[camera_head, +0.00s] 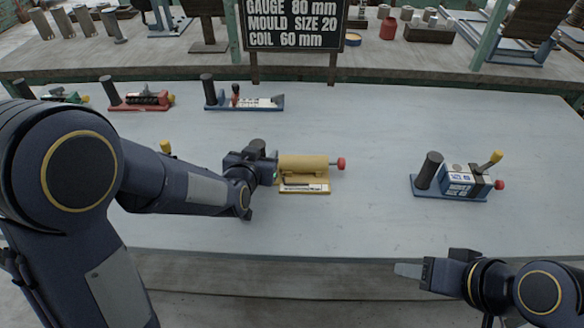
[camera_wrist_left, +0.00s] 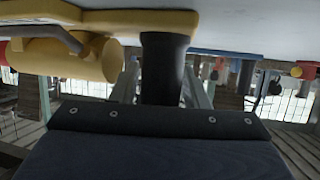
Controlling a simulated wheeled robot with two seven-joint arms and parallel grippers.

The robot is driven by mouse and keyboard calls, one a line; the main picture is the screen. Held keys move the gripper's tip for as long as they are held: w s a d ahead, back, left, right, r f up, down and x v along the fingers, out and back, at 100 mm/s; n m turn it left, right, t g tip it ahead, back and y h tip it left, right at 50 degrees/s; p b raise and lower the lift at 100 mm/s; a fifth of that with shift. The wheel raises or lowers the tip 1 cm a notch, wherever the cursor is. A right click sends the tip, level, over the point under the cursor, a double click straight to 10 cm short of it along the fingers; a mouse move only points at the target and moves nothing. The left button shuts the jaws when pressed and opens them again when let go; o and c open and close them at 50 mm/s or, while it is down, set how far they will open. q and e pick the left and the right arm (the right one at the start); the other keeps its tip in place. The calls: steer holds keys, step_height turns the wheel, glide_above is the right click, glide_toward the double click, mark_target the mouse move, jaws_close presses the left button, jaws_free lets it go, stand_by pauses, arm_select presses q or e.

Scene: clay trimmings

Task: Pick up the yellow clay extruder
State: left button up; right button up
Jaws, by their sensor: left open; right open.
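The yellow clay extruder (camera_head: 303,168) lies in the middle of the table, with a red knob at its right end. In the left wrist view, which shows the table at the top, its yellow barrel (camera_wrist_left: 75,58) is at the left and its dark upright grip (camera_wrist_left: 164,68) is in the centre. My left gripper (camera_head: 262,166) is at the extruder's left end. Its open fingers stand on either side of the dark grip; I cannot tell whether they touch it. My right gripper (camera_head: 408,270) is open and empty, by the table's front edge, far from the extruder.
A blue extruder (camera_head: 462,182) stands at the right of the table. A blue-based one (camera_head: 245,103), a red one (camera_head: 140,101) and a green one (camera_head: 65,96) stand along the back left. A dark sign (camera_head: 294,24) stands behind. The table (camera_head: 370,130) is clear between.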

arm_select(q)
steer(key=shift+c, duration=0.3)
jaws_close()
steer(key=shift+r, duration=0.1)
steer(key=shift+r, duration=0.15)
